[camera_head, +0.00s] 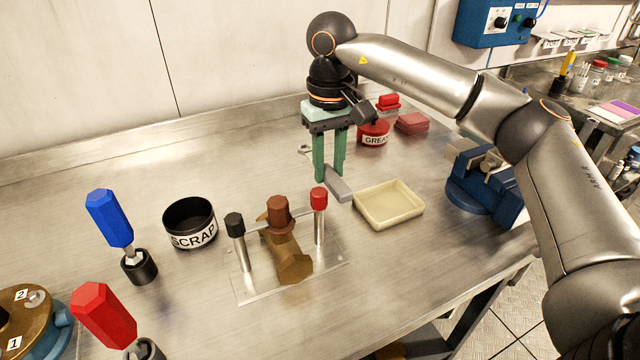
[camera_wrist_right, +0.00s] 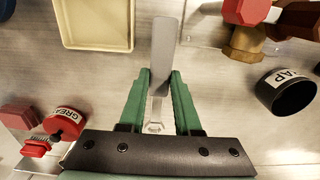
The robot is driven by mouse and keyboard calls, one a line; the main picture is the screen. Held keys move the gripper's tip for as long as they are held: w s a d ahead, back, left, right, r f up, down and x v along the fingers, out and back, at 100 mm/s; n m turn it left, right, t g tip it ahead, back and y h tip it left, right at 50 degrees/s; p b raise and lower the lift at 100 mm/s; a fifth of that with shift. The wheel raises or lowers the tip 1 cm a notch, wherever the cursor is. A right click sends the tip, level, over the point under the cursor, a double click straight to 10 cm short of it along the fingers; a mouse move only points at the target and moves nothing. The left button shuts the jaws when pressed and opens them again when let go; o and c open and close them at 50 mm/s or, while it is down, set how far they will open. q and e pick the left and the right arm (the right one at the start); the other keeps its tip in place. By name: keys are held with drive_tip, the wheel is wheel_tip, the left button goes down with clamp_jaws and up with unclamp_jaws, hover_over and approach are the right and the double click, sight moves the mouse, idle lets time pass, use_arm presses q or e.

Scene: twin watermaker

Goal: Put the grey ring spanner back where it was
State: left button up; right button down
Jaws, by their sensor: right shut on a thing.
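The grey ring spanner (camera_head: 339,190) has a flat grey handle and a small pale ring end. My right gripper (camera_head: 328,176), with green fingers, reaches down from above and is shut on it. In the right wrist view, the spanner (camera_wrist_right: 163,55) lies between the fingers (camera_wrist_right: 160,85), handle pointing up the picture and ring end near the palm. The spanner is at or just above the bench top; I cannot tell whether it touches. Part of it is hidden by the fingers in the head view. My left gripper is not in view.
An empty cream tray (camera_head: 389,205) is close to the right of the spanner. A brass valve fixture (camera_head: 283,240) with red and black posts stands in front. The SCRAP bowl (camera_head: 190,222) is left, the GREASE tin (camera_head: 373,133) behind, and a blue vise (camera_head: 484,183) right.

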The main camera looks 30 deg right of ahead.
drive_tip(key=shift+w+a+f, duration=0.25)
drive_tip(key=shift+w+f, duration=0.75)
drive_tip(key=shift+f, duration=0.25)
drive_tip(key=shift+w+f, duration=0.1)
drive_tip(key=shift+f, duration=1.5)
drive_tip(key=shift+f, duration=0.15)
drive_tip(key=c, duration=0.6)
unclamp_jaws()
wheel_tip(320, 180, up, 12)
drive_tip(key=shift+r+p, duration=0.15)
drive_tip(key=shift+p, duration=0.35)
